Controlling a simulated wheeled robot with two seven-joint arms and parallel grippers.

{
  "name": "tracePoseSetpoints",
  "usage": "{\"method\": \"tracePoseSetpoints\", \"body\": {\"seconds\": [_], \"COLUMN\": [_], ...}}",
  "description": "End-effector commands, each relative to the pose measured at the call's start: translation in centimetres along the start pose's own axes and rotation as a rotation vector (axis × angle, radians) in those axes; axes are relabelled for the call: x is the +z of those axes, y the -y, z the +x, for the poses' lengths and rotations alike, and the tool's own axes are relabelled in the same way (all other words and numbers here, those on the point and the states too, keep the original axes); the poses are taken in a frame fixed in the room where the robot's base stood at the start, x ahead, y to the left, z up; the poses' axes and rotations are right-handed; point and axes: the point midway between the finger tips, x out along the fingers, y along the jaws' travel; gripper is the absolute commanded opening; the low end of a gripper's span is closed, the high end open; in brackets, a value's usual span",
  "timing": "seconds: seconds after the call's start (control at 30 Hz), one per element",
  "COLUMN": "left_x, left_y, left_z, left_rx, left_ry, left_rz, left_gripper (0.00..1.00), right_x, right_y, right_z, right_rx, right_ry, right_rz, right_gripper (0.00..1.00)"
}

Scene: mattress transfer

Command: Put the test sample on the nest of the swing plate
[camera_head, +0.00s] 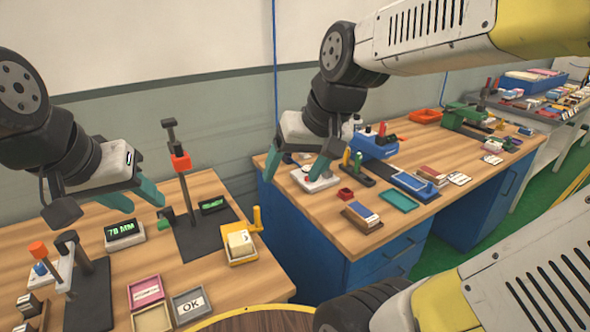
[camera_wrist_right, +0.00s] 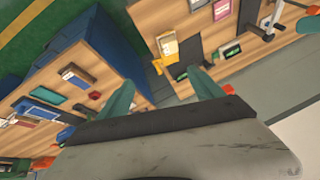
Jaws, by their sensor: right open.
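A cream block (camera_head: 240,241), perhaps the test sample, sits in a yellow holder (camera_head: 240,260) with an upright yellow handle at the right edge of the left bench. The yellow holder also shows in the right wrist view (camera_wrist_right: 168,46). I cannot tell for sure which part is the swing plate's nest. My left gripper (camera_head: 134,196) is above the left bench, left of the stand, its teal fingers apart and nothing seen between them. My right gripper (camera_head: 298,166) is open and empty above the near left part of the right bench; its fingers show in the wrist view (camera_wrist_right: 163,94).
A stand with a red slider (camera_head: 180,162) rises from a dark base. A display (camera_head: 124,231), a pink tray (camera_head: 146,291) and a grey OK tray (camera_head: 189,304) are on the left bench. The right bench holds a blue device (camera_head: 375,146), a teal tray (camera_head: 398,201) and several small items.

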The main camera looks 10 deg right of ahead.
Motion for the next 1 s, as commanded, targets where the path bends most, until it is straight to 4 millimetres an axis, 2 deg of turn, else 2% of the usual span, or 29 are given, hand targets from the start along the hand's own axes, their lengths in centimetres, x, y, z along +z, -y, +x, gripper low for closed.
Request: {"method": "tracePoseSetpoints", "body": {"seconds": [0.03,0.1,0.3,1.0], "left_x": [0.0,0.0,0.0,0.0], "left_y": [0.0,0.0,0.0,0.0], "left_z": [0.0,0.0,0.0,0.0], "left_rx": [0.0,0.0,0.0,0.0], "left_ry": [0.0,0.0,0.0,0.0], "left_rz": [0.0,0.0,0.0,0.0], "left_gripper": [0.4,0.4,0.4,0.4], "right_x": [1.0,2.0,3.5,3.5], "right_y": [-0.4,-0.7,-1.0,-1.0], "right_z": [-1.1,-1.9,-2.9,-3.0], "right_rx": [0.011,0.026,0.051,0.051], "right_ry": [-0.037,-0.072,-0.117,-0.119], "right_rz": [0.0,-0.005,-0.012,-0.012], "right_gripper": [0.76,0.76,0.76,0.76]}}
